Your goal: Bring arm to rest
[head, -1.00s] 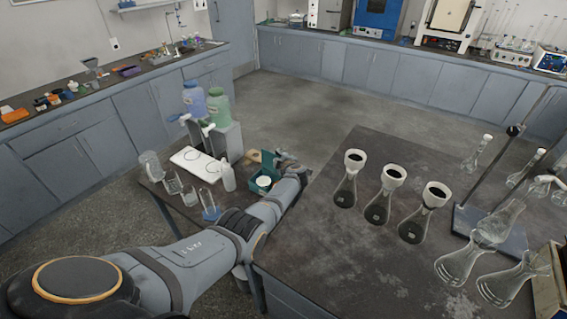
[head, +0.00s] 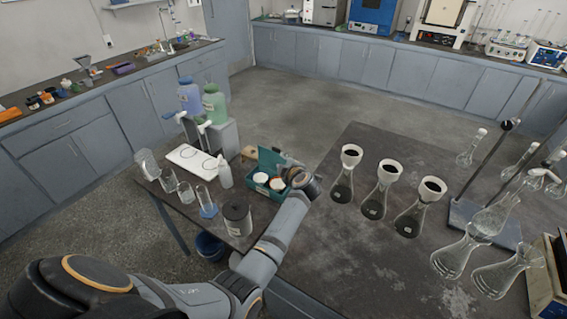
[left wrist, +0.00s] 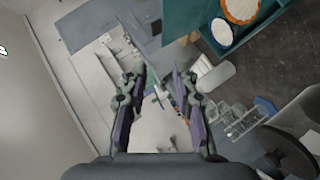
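My left arm reaches in from the lower left in the head view. Its gripper (head: 284,167) is beside the open teal box (head: 268,160), at the box's right side, above the table. In the left wrist view the two fingers of my left gripper (left wrist: 160,92) stand apart, with nothing between them. Whether the gripper touches the box cannot be told. My right gripper is in neither view.
Three flasks with dark-filled funnels (head: 387,187) stand right of my left gripper. A wash bottle (head: 225,175), glass cylinders and a dark grey canister (head: 237,217) stand left of the arm. A metal stand and more flasks are at the right. The floor beyond is clear.

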